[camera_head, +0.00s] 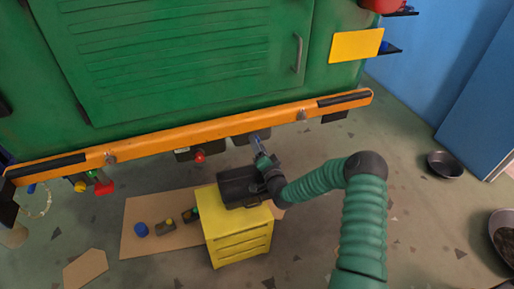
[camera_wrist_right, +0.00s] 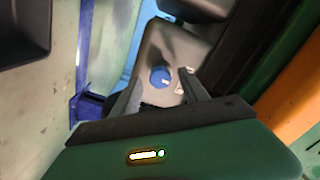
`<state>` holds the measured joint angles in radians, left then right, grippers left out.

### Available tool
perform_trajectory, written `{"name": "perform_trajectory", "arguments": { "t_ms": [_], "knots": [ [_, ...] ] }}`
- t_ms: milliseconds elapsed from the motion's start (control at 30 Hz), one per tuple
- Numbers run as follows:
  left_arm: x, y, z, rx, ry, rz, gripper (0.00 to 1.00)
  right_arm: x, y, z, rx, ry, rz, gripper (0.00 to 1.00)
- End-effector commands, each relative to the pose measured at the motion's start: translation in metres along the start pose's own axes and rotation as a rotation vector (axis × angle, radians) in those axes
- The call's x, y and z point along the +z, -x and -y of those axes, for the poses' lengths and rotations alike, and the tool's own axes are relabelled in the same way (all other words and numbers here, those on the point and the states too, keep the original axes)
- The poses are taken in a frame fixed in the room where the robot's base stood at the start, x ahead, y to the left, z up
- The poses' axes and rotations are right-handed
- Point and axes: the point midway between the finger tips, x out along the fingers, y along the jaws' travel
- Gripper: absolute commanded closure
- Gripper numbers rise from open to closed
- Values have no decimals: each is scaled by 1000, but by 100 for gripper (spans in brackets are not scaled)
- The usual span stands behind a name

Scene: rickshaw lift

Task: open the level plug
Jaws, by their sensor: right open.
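A round blue knob (camera_wrist_right: 160,77), possibly the level plug, sits on a dark grey housing (camera_wrist_right: 172,48) in the right wrist view. My right gripper (camera_wrist_right: 161,86) is open, with one finger on each side of the knob's near area. Whether the fingers touch the knob cannot be told. In the head view my right gripper (camera_head: 259,143) reaches up under the orange bumper (camera_head: 215,132) of the green vehicle (camera_head: 190,50); the knob is not clear there. My left gripper is not in view.
A yellow drawer box (camera_head: 238,238) stands below my right wrist. A cardboard sheet (camera_head: 133,215) with small parts lies beside it. A red knob (camera_head: 199,157) hangs under the bumper. Dark bowls (camera_head: 446,164) lie on the floor at right. Floor between them and my arm is clear.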

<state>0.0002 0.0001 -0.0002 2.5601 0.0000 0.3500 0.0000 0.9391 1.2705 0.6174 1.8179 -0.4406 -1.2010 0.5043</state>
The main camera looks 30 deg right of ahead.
Motion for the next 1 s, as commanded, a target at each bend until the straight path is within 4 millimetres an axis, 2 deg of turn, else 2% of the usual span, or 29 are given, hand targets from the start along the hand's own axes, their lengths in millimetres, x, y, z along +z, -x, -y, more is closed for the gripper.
{"name": "perform_trajectory", "arguments": {
  "t_ms": [100, 367, 733, 767, 1000],
  "knots": [
    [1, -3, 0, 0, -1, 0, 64, 0, -9, 0, 0, 0, 0, 48],
    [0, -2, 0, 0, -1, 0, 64, 1, -10, 2, 0, 1, 0, 49],
    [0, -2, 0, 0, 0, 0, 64, 0, -10, 0, 1, 0, 0, 98],
    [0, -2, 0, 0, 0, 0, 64, 0, -10, 0, 1, 0, 0, 100],
    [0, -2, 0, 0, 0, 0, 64, -1, -10, 0, 3, 9, -2, 100]
  ]
}}
